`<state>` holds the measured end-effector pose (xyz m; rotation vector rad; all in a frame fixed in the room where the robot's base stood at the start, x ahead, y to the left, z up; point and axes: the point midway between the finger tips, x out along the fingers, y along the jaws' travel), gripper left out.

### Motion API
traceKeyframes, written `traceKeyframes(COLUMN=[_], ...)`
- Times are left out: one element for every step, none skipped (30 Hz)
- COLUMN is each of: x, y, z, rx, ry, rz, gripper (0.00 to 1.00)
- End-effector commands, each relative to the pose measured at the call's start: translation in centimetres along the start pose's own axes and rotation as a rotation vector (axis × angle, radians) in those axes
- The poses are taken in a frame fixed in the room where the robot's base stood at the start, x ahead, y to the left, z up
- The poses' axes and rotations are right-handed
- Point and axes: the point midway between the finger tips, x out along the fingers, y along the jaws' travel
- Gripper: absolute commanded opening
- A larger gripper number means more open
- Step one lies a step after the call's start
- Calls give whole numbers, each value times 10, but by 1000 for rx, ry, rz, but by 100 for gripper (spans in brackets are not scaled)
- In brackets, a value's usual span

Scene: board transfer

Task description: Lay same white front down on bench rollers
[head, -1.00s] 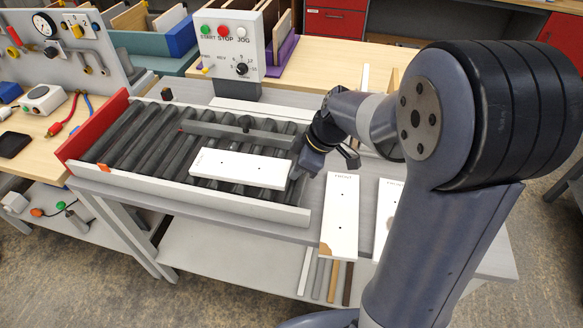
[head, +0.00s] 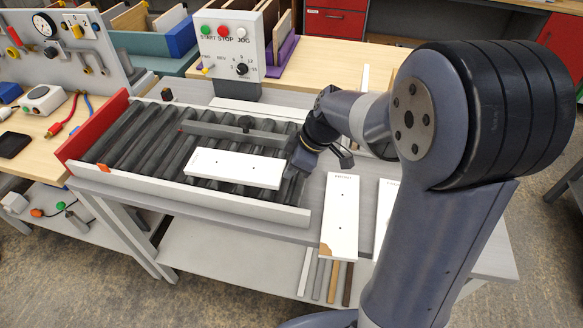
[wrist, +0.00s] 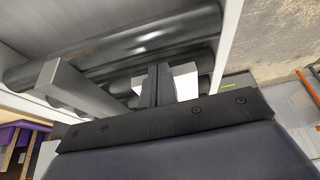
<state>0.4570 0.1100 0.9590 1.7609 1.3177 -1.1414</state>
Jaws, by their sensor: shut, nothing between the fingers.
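A long white front (head: 235,169) with small dark holes lies flat on the dark bench rollers (head: 125,138), between a grey rail behind and a pale side rail in front. My gripper (head: 290,172) is low over the rollers at the front's right end; its fingertips are partly hidden in the head view. In the wrist view my gripper (wrist: 165,84) has its fingers together with nothing between them. White patches beside the fingers there look like the front's end (wrist: 185,80). I cannot tell whether the fingers touch it.
A red end stop (head: 92,130) closes the rollers' left end. A second white front (head: 341,215) with a brown corner lies right of the rollers, beside another white board (head: 386,205). A control box (head: 232,50) stands behind. Rollers left of the front are clear.

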Motion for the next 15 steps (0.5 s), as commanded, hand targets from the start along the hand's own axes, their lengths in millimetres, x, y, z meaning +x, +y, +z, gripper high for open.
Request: traceKeyframes(x=[0, 0, 0, 0, 0, 0, -1, -1, -1, -2, -2, -3, -4, -4, -5], y=[0, 0, 0, 0, 0, 0, 0, 0, 0, 0, 0, 0, 0, 0, 0], z=[0, 0, 0, 0, 1, 1, 2, 3, 4, 6, 7, 9, 10, 12, 14], rx=[0, 0, 0, 0, 0, 0, 0, 1, 1, 1, 2, 2, 2, 2, 2], ry=[0, 0, 0, 0, 0, 0, 0, 0, 0, 0, 0, 0, 0, 0, 0], rz=[0, 0, 0, 0, 0, 0, 1, 1, 1, 1, 1, 1, 1, 1, 0], gripper=[0, 0, 0, 0, 0, 0, 0, 0, 0, 0, 0, 0, 0, 0, 0])
